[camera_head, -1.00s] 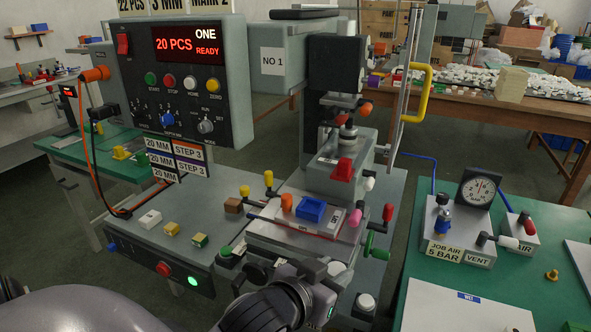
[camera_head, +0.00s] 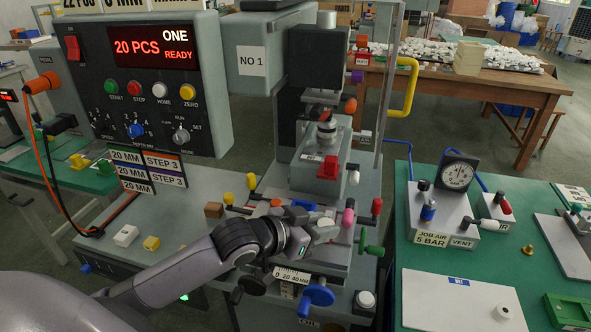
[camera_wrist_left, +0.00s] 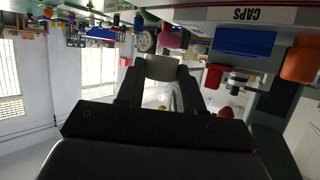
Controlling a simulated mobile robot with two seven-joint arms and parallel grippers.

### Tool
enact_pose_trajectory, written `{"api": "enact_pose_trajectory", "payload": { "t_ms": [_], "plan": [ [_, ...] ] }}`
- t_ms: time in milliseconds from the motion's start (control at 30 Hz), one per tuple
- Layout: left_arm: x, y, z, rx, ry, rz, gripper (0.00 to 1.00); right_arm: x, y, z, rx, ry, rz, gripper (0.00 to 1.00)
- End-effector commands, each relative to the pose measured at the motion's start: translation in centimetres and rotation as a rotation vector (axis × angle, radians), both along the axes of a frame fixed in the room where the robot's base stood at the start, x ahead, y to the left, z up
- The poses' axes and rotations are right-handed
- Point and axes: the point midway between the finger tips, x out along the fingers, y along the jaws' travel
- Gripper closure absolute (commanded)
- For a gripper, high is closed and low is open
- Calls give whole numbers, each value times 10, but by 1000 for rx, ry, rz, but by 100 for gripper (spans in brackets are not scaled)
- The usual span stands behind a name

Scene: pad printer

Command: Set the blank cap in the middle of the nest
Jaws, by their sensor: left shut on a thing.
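My left gripper (camera_head: 318,229) comes in from the lower left over the front of the printer's table. In the left wrist view its dark fingers (camera_wrist_left: 160,88) are shut on a pale grey piece, which looks like the blank cap (camera_wrist_left: 162,68). In the head view the cap is hard to make out against the gripper. A blue block (camera_head: 303,204), which seems to be the nest, is partly hidden behind my gripper. It shows more fully in the left wrist view (camera_wrist_left: 245,41), right of the held piece and apart from it. My right gripper is not in view.
Orange, pink and red knobs crowd the nest; a pink one (camera_head: 348,217) stands just right of it. The printing head with its red part (camera_head: 328,167) stands behind. A blue handwheel (camera_head: 316,296) is in front. A green table (camera_head: 415,255) stands at right.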

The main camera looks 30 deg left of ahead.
Motion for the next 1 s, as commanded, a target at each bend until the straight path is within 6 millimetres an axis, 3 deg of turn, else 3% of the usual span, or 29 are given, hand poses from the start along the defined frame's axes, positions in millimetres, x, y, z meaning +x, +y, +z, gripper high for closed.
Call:
{"api": "enact_pose_trajectory", "payload": {
  "t_ms": [33,200,333,500,1000],
  "plan": [
    [12,15,12,10,0,-7,92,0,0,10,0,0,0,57],
    [38,55,31,-8,7,-2,92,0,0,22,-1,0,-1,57],
    [49,75,41,-22,4,12,92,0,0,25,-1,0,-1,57],
    [53,84,45,-30,3,20,92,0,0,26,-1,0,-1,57],
    [52,83,38,-33,5,23,92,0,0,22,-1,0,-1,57]
  ]
}}
